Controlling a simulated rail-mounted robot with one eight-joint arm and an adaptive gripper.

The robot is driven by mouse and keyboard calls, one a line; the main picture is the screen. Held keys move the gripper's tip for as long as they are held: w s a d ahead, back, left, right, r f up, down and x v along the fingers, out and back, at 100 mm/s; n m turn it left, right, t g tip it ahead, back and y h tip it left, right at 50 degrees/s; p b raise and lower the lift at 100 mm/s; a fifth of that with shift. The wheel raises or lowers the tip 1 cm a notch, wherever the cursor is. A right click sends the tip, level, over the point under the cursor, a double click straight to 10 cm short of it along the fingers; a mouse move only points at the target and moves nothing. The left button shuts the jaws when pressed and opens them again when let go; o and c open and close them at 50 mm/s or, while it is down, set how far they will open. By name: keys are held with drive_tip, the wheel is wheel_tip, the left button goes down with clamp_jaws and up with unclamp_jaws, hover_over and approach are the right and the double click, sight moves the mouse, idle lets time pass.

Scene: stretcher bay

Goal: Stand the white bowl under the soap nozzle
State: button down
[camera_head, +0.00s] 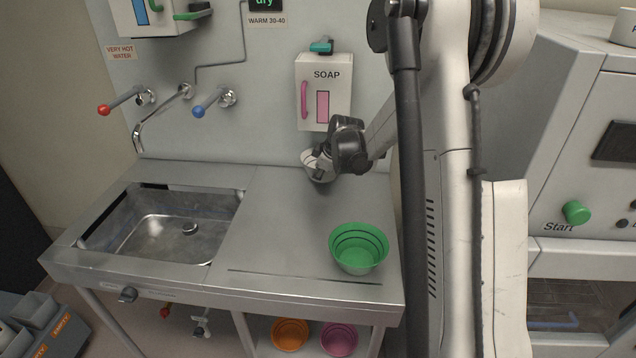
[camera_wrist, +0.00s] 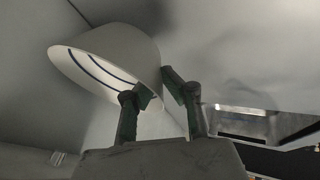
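The white bowl (camera_head: 312,163) is at the back of the steel counter, below the white soap box (camera_head: 323,92) with its pink lever. In the wrist view, the bowl (camera_wrist: 112,58) shows dark blue lines inside. My gripper (camera_head: 325,161) is at the bowl's right side. In the wrist view, its fingertips (camera_wrist: 160,84) straddle the bowl's wall close to the rim, one inside and one outside, and appear closed on it. The nozzle itself is not clearly visible. I cannot tell whether the base touches the counter.
A green bowl (camera_head: 359,249) stands near the counter's front right. The sink (camera_head: 190,229) is on the left, with red (camera_head: 104,110) and blue (camera_head: 199,112) tap handles behind it. Orange (camera_head: 291,334) and pink (camera_head: 339,338) bowls sit below the counter. The counter's middle is clear.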

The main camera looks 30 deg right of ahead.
drive_tip(key=shift+f, duration=1.85)
drive_tip(key=c, duration=1.9)
unclamp_jaws()
drive_tip(key=shift+r, duration=0.1)
drive_tip(key=v, duration=1.2)
drive_tip(key=s+a+r+m, duration=0.4)
drive_tip(key=s+a+r, duration=0.5)
drive_tip(key=s+a, duration=0.4)
drive_tip(key=s+a+m, duration=0.1)
drive_tip(key=s+a, duration=0.1)
drive_tip(key=s, duration=0.4)
drive_tip(key=s+a+m, duration=0.2)
drive_tip(key=s+a, duration=0.1)
drive_tip(key=s, duration=0.2)
drive_tip(key=s+a+m, duration=0.2)
drive_tip(key=s+a, duration=0.1)
drive_tip(key=s, duration=0.3)
drive_tip(key=shift+s+a+f+t, duration=0.1)
drive_tip(key=shift+s+a+t, duration=0.15)
drive_tip(key=shift+s+t, duration=0.05)
